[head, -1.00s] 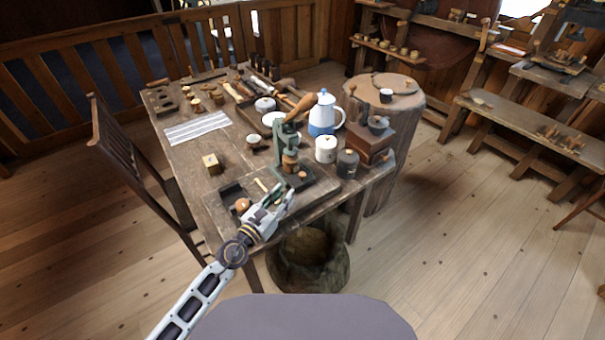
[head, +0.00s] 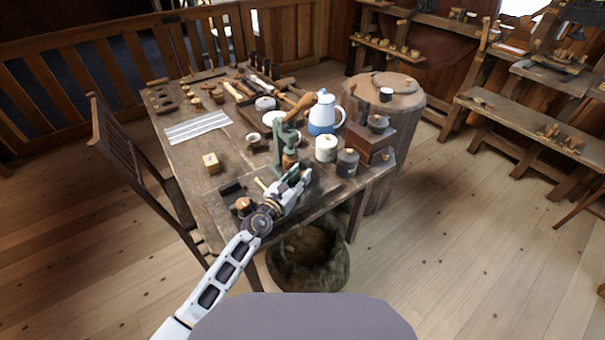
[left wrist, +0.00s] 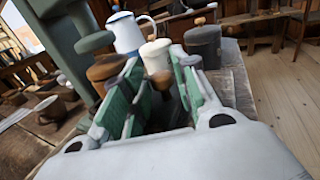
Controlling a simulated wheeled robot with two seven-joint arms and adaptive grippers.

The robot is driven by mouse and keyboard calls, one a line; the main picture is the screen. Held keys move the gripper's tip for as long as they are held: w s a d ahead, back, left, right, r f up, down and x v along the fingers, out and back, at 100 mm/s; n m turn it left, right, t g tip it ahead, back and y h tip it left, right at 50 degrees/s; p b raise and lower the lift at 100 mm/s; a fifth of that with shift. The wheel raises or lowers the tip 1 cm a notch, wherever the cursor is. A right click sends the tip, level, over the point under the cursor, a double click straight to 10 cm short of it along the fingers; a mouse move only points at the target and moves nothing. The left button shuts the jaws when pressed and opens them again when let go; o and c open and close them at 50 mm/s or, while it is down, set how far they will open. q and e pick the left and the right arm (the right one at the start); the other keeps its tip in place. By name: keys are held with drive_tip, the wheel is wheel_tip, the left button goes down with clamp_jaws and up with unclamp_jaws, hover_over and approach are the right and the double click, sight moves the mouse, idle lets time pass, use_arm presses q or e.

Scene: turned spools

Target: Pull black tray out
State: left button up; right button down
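A green press (head: 282,148) stands at the table's near edge. A dark, flat tray-like piece (head: 319,186) lies at its foot, mostly hidden by my left gripper (head: 297,180). In the left wrist view a small wooden knob (left wrist: 161,79) on a dark stem sits between the green-padded fingers of my left gripper (left wrist: 160,75). The fingers look apart, with no clear grip on it. A wooden spool (left wrist: 107,68) at the press is just left of the fingers. Another black tray (head: 231,189) lies left of the gripper, with a wooden spool (head: 243,204) by it. My right gripper is out of view.
A dark lidded canister (head: 347,163), a white canister (head: 326,148) and a blue-white pot (head: 323,115) stand close behind and right. A wooden cube (head: 211,163) lies to the left. A round basket (head: 308,262) is on the floor below the table edge.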

use_arm(q)
drive_tip(key=shift+x, duration=1)
clamp_jaws()
